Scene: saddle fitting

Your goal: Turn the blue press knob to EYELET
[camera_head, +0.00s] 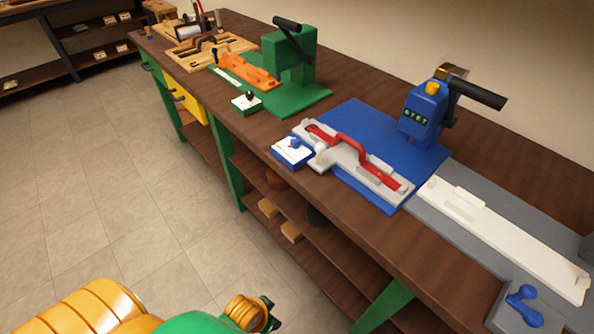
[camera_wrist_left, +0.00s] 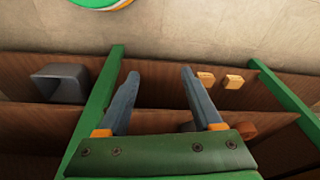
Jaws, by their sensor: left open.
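The blue press (camera_head: 420,118) stands on a blue base plate on the bench. At the plate's left front corner is a small blue box (camera_head: 291,158) with a white top face and a blue knob (camera_head: 294,143). The face's lettering is too small to read, so I cannot tell the knob's setting. My left gripper (camera_head: 268,312) is low in front of the bench, well apart from the knob. In the left wrist view my left gripper (camera_wrist_left: 158,72) is open and empty, facing the shelves. My right gripper is not in view.
A red-handled grey fixture (camera_head: 350,160) lies beside the box. A grey station (camera_head: 505,230) with another blue knob (camera_head: 524,300) is at right. A green press (camera_head: 290,60) stands farther back. Shelves under the bench hold wooden blocks (camera_wrist_left: 234,82) and a grey bin (camera_wrist_left: 60,84).

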